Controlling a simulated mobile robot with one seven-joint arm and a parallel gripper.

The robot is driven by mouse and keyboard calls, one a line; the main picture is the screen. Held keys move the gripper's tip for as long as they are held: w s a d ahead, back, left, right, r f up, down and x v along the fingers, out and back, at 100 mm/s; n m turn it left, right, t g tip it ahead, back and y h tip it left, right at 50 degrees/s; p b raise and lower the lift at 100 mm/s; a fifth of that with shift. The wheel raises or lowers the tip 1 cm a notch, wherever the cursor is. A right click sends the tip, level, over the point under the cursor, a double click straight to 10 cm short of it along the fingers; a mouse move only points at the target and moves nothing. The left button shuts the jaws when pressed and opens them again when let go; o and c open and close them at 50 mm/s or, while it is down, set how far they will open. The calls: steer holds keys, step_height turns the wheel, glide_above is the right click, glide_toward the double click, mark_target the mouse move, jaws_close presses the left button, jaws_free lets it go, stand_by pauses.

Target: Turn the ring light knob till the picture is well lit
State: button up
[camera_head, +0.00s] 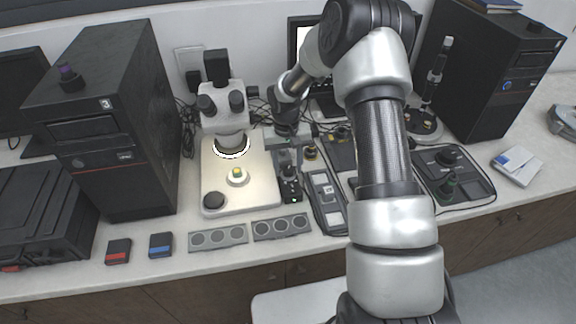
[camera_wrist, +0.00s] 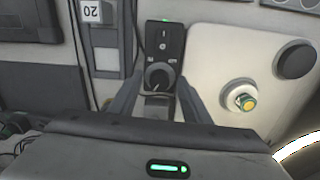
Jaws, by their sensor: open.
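The ring light knob (camera_wrist: 158,76) is a round black dial with a pale pointer line, on a small black control box (camera_wrist: 166,36) with a switch. The box also shows in the head view (camera_head: 290,190). My gripper (camera_wrist: 160,84) is open, with one finger on each side of the knob; I cannot tell whether they touch it. The ring light (camera_head: 232,147) glows white under the microscope head (camera_head: 222,105). It also shows at the corner of the wrist view (camera_wrist: 299,146). A monitor screen (camera_head: 302,38) looks pale, and my arm hides much of it.
The microscope base (camera_head: 255,170) beside the box bears a yellow-green sample (camera_head: 237,173) and a black disc (camera_head: 214,201). A grey device (camera_head: 326,200) stands close on the box's other side. Grey trays (camera_head: 282,227) lie in front. Black towers (camera_head: 115,120) stand at both ends.

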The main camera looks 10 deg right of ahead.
steer(key=c, duration=1)
steer(key=shift+c, duration=0.2)
steer(key=shift+f+n, duration=0.1)
steer(key=shift+n, duration=0.2)
steer(key=n+b, duration=0.2)
steer(key=n, duration=0.3)
steer(key=shift+d, duration=0.1)
steer(key=n, duration=0.6)
steer(key=o, duration=1)
